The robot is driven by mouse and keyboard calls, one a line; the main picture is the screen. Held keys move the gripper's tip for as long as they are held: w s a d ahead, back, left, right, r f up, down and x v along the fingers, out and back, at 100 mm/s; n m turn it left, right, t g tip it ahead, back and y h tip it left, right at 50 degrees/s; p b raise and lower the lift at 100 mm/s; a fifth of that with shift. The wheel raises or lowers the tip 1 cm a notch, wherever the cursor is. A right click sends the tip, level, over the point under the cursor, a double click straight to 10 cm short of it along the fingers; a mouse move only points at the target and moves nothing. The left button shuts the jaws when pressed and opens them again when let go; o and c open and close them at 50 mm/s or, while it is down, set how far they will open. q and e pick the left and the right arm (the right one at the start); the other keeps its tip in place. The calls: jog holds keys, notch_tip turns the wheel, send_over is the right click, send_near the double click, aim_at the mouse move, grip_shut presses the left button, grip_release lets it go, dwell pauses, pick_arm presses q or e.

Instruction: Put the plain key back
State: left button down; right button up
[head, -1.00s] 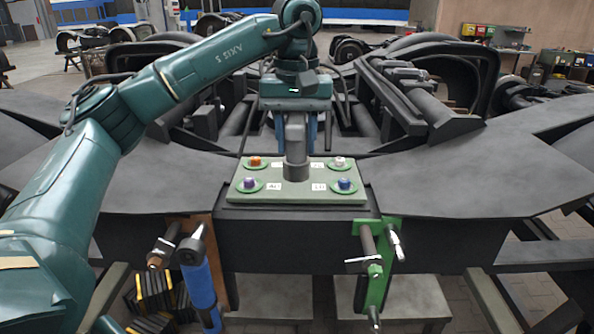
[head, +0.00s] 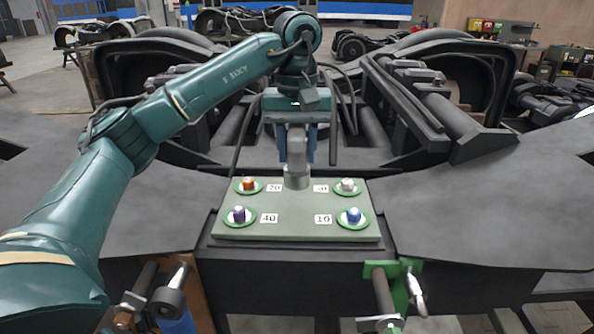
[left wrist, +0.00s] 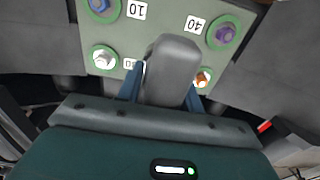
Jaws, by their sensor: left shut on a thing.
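My left gripper (head: 296,152) is shut on a grey, blunt-ended piece, which I take to be the plain key (head: 297,174). It points down over the back middle of the green plate (head: 293,215); I cannot tell how high its tip is. In the left wrist view, the key (left wrist: 172,68) stands out between the blue fingers (left wrist: 163,92). The plate carries an orange knob (head: 248,184), a white knob (head: 348,185), a purple knob (head: 238,215) and a blue knob (head: 354,215), each on a green disc beside a number label. My right gripper is not in view.
A brown bracket (head: 190,290) at the front left holds tools, one with a blue handle (head: 177,326). A green bracket (head: 400,285) at the front right holds metal tools. Dark bogie frame parts (head: 440,110) rise behind the plate. Flat grey surfaces lie clear on both sides.

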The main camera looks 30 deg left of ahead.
aim_at(297, 168)
pick_arm(q)
jog(key=shift+f, duration=2.15)
jog(key=shift+f, duration=0.1)
jog(key=c, duration=0.9)
grip_release()
notch_tip(297, 168, up, 12)
jog(key=shift+r, duration=0.1)
jog(key=shift+s, duration=0.1)
